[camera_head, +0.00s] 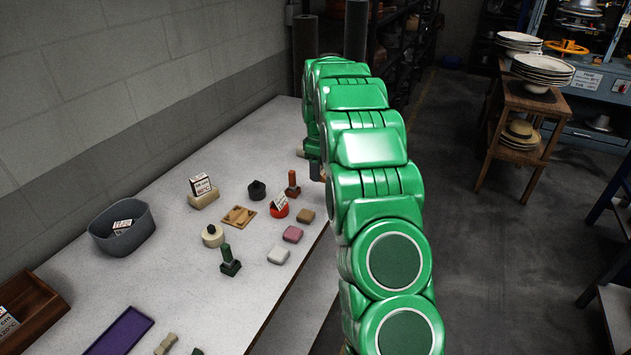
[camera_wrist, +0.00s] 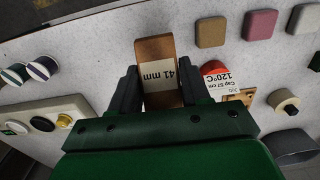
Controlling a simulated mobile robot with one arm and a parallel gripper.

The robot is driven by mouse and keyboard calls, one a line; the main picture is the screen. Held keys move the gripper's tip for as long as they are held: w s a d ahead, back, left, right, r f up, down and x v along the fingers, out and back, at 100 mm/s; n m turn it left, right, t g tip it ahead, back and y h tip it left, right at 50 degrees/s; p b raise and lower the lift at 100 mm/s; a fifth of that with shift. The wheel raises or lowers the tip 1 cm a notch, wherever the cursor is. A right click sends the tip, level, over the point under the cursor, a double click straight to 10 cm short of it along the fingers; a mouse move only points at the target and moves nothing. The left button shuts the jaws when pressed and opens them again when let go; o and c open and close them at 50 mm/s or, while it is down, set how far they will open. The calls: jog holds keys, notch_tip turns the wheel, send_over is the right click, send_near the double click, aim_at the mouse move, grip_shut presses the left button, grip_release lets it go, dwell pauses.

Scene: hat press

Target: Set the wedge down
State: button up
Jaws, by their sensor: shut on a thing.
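The wedge (camera_wrist: 155,50) is a brown wooden block with a white "41 mm" label, seen in the wrist view. My gripper (camera_wrist: 158,88) has its two dark fingers on either side of the wedge and is shut on it. The wedge is over the light grey table top; I cannot tell whether its underside touches the surface. In the head view my green arm reaches over the table's right edge and hides most of the gripper, and I cannot make out the wedge there.
Near the wedge are a tan block (camera_wrist: 210,32), a pink block (camera_wrist: 260,24), a white block (camera_wrist: 303,18) and a red round piece (camera_wrist: 213,68) with a label card. A grey bin (camera_head: 122,240) and a green stand (camera_head: 229,262) are farther off. Bare table (camera_head: 190,290) lies between.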

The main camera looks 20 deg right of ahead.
jog(key=shift+w+d+f, duration=0.1)
jog(key=shift+w+f, duration=0.1)
jog(key=shift+w, duration=0.25)
jog(key=shift+w+d+f, duration=0.1)
jog(key=shift+w+f, duration=0.05)
jog(key=shift+w, duration=0.25)
send_over(315, 189)
jog(key=shift+s+f, duration=0.2)
jog(key=shift+f, duration=2.6)
jog(key=shift+f, duration=0.1)
jog(key=shift+w+d+f, duration=0.15)
jog(key=shift+w+f, duration=0.1)
jog(key=shift+w, duration=0.1)
jog(key=shift+f, duration=1.5)
jog(key=shift+f, duration=0.15)
jog(key=o, duration=1.1)
jog(key=shift+c, duration=0.2)
